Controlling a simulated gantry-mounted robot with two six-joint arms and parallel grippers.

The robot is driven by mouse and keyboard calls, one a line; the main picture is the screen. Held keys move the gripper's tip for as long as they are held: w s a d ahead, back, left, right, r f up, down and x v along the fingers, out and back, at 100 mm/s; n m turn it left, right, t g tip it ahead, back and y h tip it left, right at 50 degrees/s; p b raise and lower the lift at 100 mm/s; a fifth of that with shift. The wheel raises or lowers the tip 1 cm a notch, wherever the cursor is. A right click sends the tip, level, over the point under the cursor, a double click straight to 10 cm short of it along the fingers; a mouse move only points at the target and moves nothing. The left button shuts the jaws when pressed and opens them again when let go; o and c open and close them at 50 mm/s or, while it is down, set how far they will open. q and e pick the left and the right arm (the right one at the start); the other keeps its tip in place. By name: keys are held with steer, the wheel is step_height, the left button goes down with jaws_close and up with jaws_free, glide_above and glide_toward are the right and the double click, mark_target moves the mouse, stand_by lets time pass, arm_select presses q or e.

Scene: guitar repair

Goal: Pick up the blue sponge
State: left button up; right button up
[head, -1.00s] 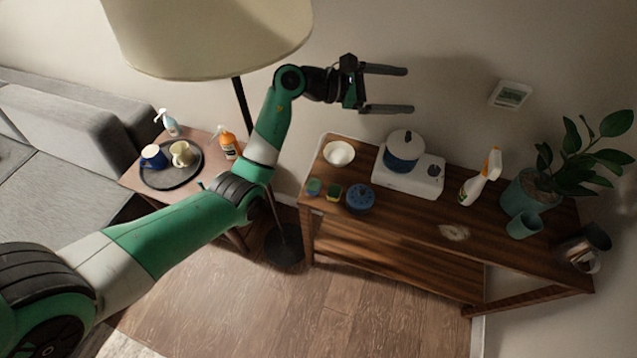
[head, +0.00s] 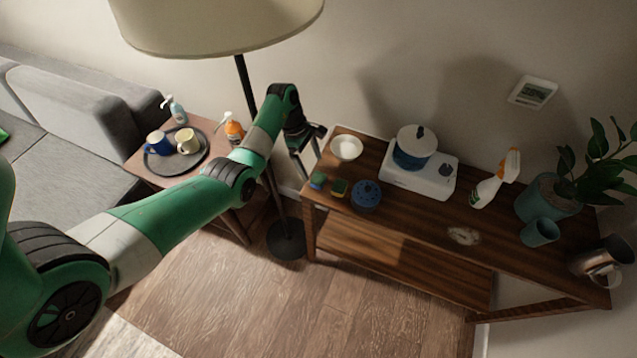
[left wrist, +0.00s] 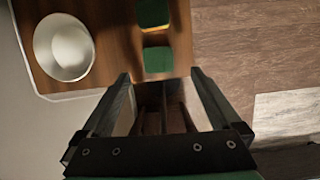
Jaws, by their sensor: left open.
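The blue sponge (head: 317,180), with a green top, lies on the left end of the wooden console table. In the left wrist view its green top (left wrist: 158,60) shows just beyond the fingertips, roughly between them. A second sponge (head: 339,188), green and yellow, lies to its right; it also shows in the left wrist view (left wrist: 153,14). My left gripper (head: 307,161) is open and empty at the table's left end, pointing down, close to the blue sponge. In the left wrist view its two fingers (left wrist: 160,76) stand apart. My right gripper is not in view.
A white bowl (head: 346,148) stands behind the sponges, and a blue round object (head: 367,195) is to their right. Further right are a pot (head: 413,155) on a white cooker and a spray bottle (head: 490,190). A floor lamp's pole (head: 249,100) stands near my left arm.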

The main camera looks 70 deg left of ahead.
mark_target(318, 178)
arm_select(q)
steer(key=shift+w+d+f, duration=0.1)
steer(key=shift+w+f, duration=0.05)
steer(key=shift+f, duration=0.4)
steer(key=b+x, duration=0.3)
steer(key=x, duration=0.2)
steer(key=shift+w+f, duration=0.1)
steer(key=shift+c, duration=0.3)
steer(key=c, duration=1.4)
